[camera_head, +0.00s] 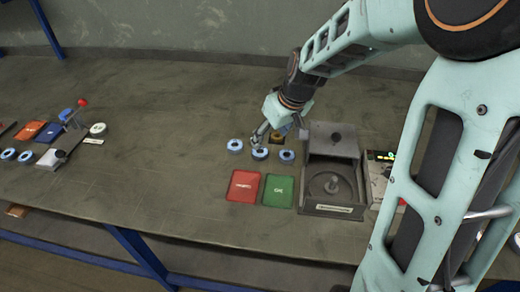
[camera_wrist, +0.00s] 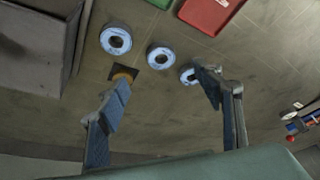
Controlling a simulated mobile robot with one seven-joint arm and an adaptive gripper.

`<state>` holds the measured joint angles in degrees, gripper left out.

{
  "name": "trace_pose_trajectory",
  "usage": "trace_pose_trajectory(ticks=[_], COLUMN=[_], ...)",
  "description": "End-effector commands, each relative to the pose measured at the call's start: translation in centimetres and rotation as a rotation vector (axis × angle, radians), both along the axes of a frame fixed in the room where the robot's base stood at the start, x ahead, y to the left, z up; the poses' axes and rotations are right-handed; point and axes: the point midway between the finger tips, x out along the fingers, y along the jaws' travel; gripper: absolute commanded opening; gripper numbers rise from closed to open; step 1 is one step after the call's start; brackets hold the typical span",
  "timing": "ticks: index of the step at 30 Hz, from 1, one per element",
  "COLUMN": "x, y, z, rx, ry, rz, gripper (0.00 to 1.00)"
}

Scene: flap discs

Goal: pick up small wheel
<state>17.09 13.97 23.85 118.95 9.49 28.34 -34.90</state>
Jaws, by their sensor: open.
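A small orange round piece (camera_wrist: 124,74) sits on a dark square behind the row. I cannot tell which is the small wheel. My gripper (camera_head: 264,134) is open and empty above the row; its fingers (camera_wrist: 163,78) are spread apart.
A red tray (camera_head: 243,187) and a green tray (camera_head: 278,191) lie in front of the discs. A grey machine with a spindle (camera_head: 333,200) stands to the right. More discs and trays lie far left. The table between is clear.

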Motion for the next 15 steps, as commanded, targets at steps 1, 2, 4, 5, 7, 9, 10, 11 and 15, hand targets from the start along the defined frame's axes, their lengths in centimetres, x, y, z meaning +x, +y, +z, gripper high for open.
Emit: trace_pose_trajectory(ticks=[1,2,4,5,7,9,10,11,15], x=[0.1,0.1,0.5,0.6,0.9,1.3,1.4,1.5,1.8], y=[0.1,0.2,0.4,0.6,0.8,0.9,1.0,1.1,1.2], z=[-0.5,-0.8,-1.7,-2.2,-3.1,-3.9,-4.2,-4.4,-5.1], rx=[0.003,0.002,0.003,0.003,0.002,0.002,0.002,0.002,0.001], ry=[0.004,0.005,0.005,0.007,0.005,0.005,0.005,0.005,0.002], rz=[0.000,0.000,0.000,0.000,0.002,0.001,0.001,0.001,0.000], gripper=[0.61,0.61,0.61,0.61,0.61,0.61,0.61,0.61,0.61])
